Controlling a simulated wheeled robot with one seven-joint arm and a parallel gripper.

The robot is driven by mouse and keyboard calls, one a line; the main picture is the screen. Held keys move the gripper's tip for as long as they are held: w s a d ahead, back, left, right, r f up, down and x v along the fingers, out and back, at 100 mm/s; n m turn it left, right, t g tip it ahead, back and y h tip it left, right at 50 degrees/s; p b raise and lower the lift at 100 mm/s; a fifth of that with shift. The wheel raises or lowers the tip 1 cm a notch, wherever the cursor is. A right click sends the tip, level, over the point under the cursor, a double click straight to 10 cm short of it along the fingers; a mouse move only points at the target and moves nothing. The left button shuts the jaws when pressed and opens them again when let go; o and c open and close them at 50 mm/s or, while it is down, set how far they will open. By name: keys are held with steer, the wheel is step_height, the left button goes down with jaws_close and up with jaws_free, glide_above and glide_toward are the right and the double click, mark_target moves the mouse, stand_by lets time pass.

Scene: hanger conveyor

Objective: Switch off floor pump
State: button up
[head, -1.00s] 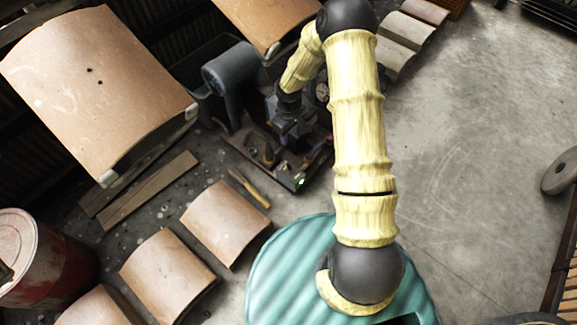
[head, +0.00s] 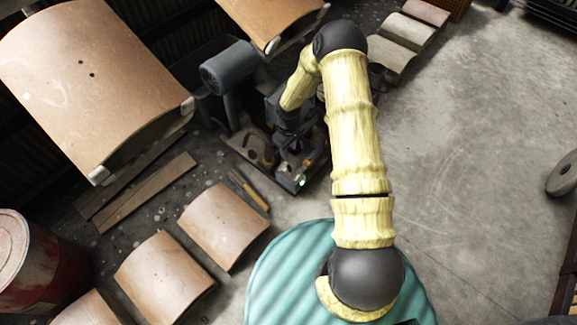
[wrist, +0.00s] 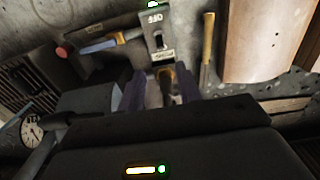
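The floor pump (head: 228,72) is a dark grey machine on a low base, left of my arm in the head view. A green lamp glows on its near corner (head: 301,182). In the wrist view the switch plate (wrist: 158,40) has a dark slot, a label reading OFF (wrist: 155,18) at its upper end and the green lamp (wrist: 153,4) above. A second label sits at the slot's lower end. A dark and orange-brown lever (wrist: 168,74) appears below that. My gripper (wrist: 165,88) is open, with a finger on either side of the lever; contact cannot be told.
In the wrist view a hammer-like tool (wrist: 110,42) lies left of the switch and a wooden-handled tool (wrist: 208,50) right. A gauge (wrist: 32,132) is lower left. Curved tiles (head: 222,224) and wooden planks (head: 140,198) lie left; open concrete floor (head: 470,120) is right.

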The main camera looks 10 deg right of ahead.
mark_target(288, 165)
step_height(288, 165, down, 11)
steer(key=b, duration=0.4)
steer(key=shift+r, duration=0.15)
jaws_close()
